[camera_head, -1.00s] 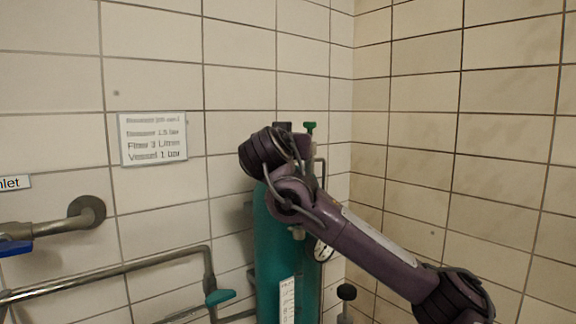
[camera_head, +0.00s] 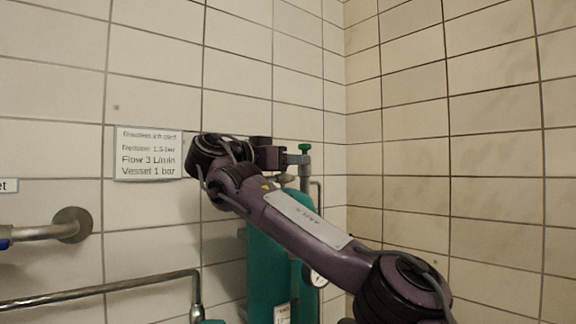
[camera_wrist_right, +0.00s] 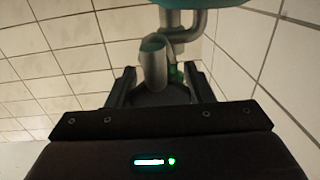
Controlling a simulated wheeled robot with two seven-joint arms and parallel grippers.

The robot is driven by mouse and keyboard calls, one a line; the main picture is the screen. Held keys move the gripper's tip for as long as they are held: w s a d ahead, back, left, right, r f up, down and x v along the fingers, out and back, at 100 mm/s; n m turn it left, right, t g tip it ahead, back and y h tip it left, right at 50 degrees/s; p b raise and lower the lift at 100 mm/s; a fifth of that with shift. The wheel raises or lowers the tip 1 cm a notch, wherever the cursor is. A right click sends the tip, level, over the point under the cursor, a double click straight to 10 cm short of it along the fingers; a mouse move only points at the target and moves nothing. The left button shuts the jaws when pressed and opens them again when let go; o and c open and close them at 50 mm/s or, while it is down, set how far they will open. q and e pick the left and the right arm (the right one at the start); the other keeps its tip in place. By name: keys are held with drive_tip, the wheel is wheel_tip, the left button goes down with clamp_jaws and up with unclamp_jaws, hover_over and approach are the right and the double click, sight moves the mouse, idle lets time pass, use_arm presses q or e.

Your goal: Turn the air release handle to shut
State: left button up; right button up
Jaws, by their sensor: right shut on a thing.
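The green air release handle (camera_head: 304,147) sits on top of a thin grey pipe above the teal vessel (camera_head: 268,270). My right gripper (camera_head: 298,160) reaches it from the left, and its fingers are at the handle, just below its green top. In the right wrist view, the fingers (camera_wrist_right: 158,88) stand either side of a grey pipe end (camera_wrist_right: 153,62), and a bit of green handle (camera_wrist_right: 176,75) shows by the right finger. The right gripper is shut on the handle; the exact contact is partly hidden. My left gripper is not in view.
A white sign (camera_head: 148,154) hangs on the tiled wall left of my right arm. A round gauge (camera_head: 316,277) is on the vessel's right side, below my forearm. Metal pipes (camera_head: 100,291) run along the wall at lower left. The right wall is bare.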

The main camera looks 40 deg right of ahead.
drive_tip(key=shift+o, duration=0.2)
drive_tip(key=shift+s+m+g, duration=0.1)
drive_tip(key=shift+m+g, duration=0.3)
drive_tip(key=shift+g, duration=0.4)
drive_tip(key=o, duration=1)
drive_tip(key=shift+c, duration=0.2)
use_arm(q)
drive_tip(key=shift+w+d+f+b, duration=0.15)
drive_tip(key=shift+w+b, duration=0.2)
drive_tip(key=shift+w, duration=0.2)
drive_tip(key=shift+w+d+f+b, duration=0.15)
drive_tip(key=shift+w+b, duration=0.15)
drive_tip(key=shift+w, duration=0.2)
use_arm(e)
drive_tip(key=a, duration=0.7)
drive_tip(key=shift+s+a, duration=0.15)
drive_tip(key=shift+a, duration=0.2)
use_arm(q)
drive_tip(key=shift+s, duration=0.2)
